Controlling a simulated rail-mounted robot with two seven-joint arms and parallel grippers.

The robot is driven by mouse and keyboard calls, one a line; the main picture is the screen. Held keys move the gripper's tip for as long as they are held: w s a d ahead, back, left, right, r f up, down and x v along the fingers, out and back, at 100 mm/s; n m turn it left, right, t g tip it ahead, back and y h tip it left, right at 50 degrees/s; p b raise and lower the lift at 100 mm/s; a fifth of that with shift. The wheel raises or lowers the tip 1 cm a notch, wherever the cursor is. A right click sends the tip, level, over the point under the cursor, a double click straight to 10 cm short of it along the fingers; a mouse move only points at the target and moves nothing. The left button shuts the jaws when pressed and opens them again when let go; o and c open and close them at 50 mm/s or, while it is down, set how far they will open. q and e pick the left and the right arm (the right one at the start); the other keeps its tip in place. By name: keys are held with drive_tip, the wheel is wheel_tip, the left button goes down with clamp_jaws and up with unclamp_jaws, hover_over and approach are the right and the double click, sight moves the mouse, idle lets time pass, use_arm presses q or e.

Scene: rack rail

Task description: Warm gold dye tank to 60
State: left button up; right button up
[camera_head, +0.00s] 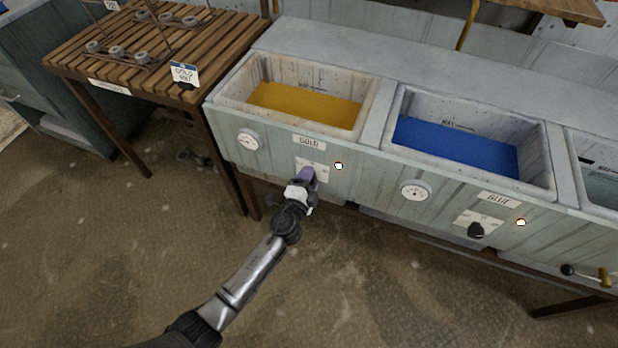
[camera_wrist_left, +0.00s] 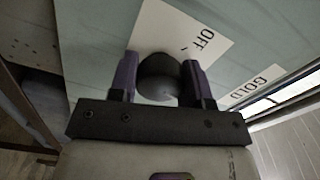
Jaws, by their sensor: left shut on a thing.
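The gold dye tank (camera_head: 305,103) holds yellow dye, with a GOLD label (camera_head: 309,142) on its front panel. A round dial gauge (camera_head: 248,140) is left of the label; its reading is too small to tell. My left gripper (camera_head: 307,174) is at the gold tank's control plate. In the left wrist view, its purple fingers are shut on a dark round knob (camera_wrist_left: 158,77), one finger on each side. The white plate (camera_wrist_left: 181,32) behind the knob shows the word OFF. In the head view the gripper hides the knob. A lit lamp (camera_head: 338,166) is right of the plate. My right gripper is not in view.
The blue tank (camera_head: 458,147) stands to the right with its own gauge (camera_head: 416,191), dark knob (camera_head: 475,230) and lit lamp (camera_head: 520,222). A slatted wooden table (camera_head: 150,45) stands at the left with a small sign. The floor in front is clear.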

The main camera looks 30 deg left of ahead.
use_arm(q)
drive_tip(key=m, duration=0.3)
drive_tip(key=shift+m, duration=0.4)
drive_tip(key=m, duration=0.3)
drive_tip(key=shift+p, duration=0.4)
drive_tip(key=shift+m, duration=1.1)
drive_tip(key=o, duration=0.9)
